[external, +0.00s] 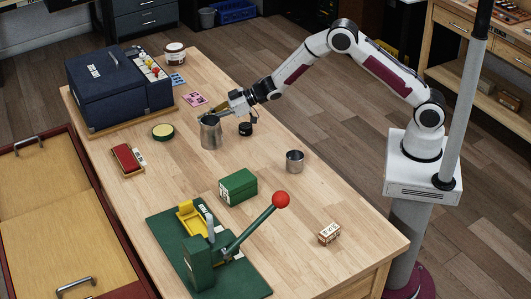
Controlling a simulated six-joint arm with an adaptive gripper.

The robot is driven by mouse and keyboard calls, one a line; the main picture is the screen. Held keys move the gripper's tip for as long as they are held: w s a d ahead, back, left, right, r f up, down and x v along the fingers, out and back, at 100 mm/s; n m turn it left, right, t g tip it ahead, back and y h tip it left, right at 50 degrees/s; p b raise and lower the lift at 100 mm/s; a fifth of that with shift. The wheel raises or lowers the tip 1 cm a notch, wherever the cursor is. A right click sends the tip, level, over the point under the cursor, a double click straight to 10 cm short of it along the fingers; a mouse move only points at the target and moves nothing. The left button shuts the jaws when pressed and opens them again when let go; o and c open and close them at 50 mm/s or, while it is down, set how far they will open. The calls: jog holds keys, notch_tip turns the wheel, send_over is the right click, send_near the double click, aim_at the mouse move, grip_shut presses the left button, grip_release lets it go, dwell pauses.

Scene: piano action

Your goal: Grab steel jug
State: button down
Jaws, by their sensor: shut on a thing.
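The steel jug (210,134) is a grey metal vessel standing upright on the wooden table, toward the back. My gripper (221,113) reaches in from the right at the jug's upper rim and is shut on the jug. The fingers hide part of the rim. The jug's base appears to rest on the table, though a small gap would be hard to see from here.
A steel cup (294,161), green box (238,187) and green press (205,255) are nearer. A dark blue case (105,90) stands back left.

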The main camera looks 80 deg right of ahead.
jog(key=shift+r, duration=1.6)
jog(key=shift+r, duration=0.1)
